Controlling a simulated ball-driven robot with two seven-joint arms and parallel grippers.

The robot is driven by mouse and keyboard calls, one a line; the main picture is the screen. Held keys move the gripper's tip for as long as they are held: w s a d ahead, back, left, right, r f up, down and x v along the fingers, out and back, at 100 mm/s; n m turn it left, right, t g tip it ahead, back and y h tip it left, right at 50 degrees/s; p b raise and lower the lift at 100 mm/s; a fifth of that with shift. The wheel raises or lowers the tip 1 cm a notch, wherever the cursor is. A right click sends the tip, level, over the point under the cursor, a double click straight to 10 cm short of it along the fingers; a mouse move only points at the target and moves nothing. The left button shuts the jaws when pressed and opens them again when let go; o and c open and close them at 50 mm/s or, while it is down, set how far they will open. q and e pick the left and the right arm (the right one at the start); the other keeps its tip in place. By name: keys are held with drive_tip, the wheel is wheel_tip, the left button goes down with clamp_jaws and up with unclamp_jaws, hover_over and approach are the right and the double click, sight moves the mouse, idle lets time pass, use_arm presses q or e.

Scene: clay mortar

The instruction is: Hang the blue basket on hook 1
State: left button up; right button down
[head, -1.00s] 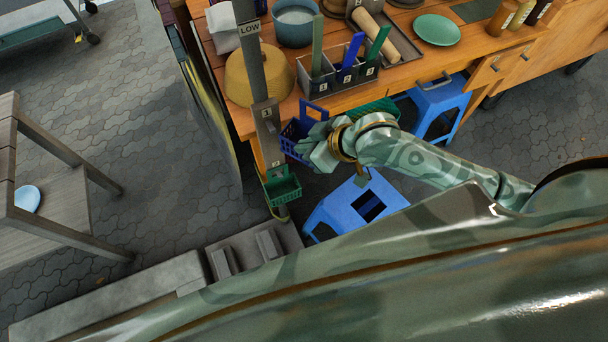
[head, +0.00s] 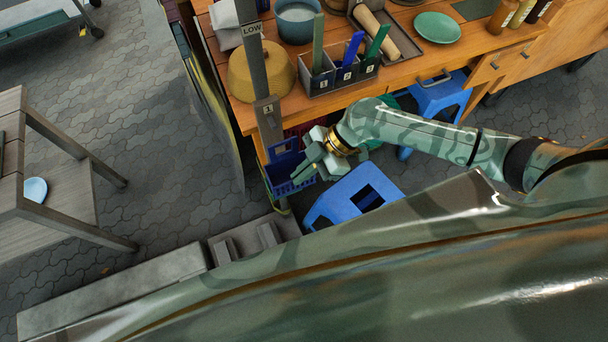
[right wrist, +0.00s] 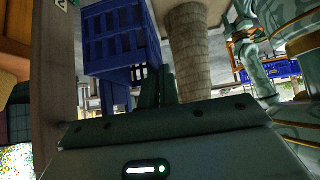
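The blue basket (head: 277,174) hangs in the air beside the lower part of the grey post (head: 258,70), overlapping it in the head view. My right gripper (head: 310,172) is at its right side and appears shut on it. In the right wrist view the basket (right wrist: 122,38) is just beyond my nearly closed fingers (right wrist: 158,92); the exact grip point is unclear. A plate marked 1 (head: 267,108) is on the post above the basket. The hook itself is too small or hidden to make out. The green basket is hidden. My left gripper is not in view.
The wooden workbench (head: 415,66) stands behind the post with a straw-coloured dome (head: 258,74) and a divided tool box (head: 345,78). A blue stool (head: 340,197) is below my right arm. A grey table (head: 60,175) stands left; paved floor between is free.

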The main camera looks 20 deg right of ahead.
drive_tip(key=b, duration=0.4)
hover_over(289, 168)
drive_tip(key=w+d, duration=0.1)
drive_tip(key=w, duration=0.1)
drive_tip(key=shift+w+f+b, duration=0.5)
drive_tip(key=shift+f+b, duration=0.15)
drive_tip(key=shift+f, duration=0.05)
idle(0.7)
drive_tip(key=c, duration=1.6)
unclamp_jaws()
